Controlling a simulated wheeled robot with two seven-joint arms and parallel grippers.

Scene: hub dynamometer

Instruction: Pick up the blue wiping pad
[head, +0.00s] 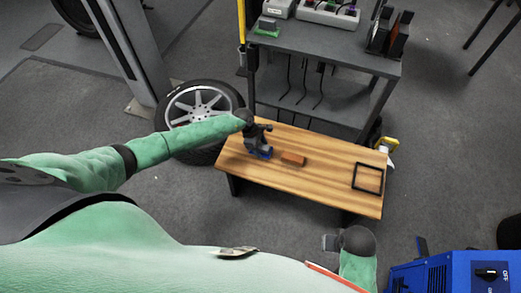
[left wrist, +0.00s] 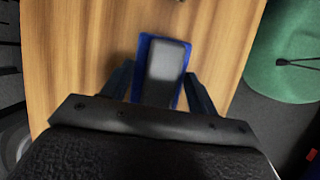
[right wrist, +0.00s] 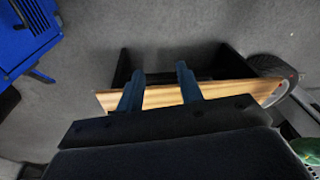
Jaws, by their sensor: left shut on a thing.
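The blue wiping pad (head: 262,154) is at the left end of the wooden table, under my left gripper (head: 259,146). In the left wrist view the pad (left wrist: 144,50) shows a blue base with a grey block on top. My left gripper (left wrist: 160,88) is shut on it, with one finger on each side of the pad. I cannot tell whether the pad still touches the table. My right gripper (right wrist: 160,80) has its fingers apart with nothing between them. In the head view it (head: 330,242) is in front of the table.
An orange-brown block (head: 293,159) lies just right of the pad on the wooden table (head: 325,175). A black square outline (head: 367,178) is at the table's right end. A grey shelf bench (head: 330,55) stands behind, a wheel (head: 200,105) at left, a blue machine (head: 455,272) at lower right.

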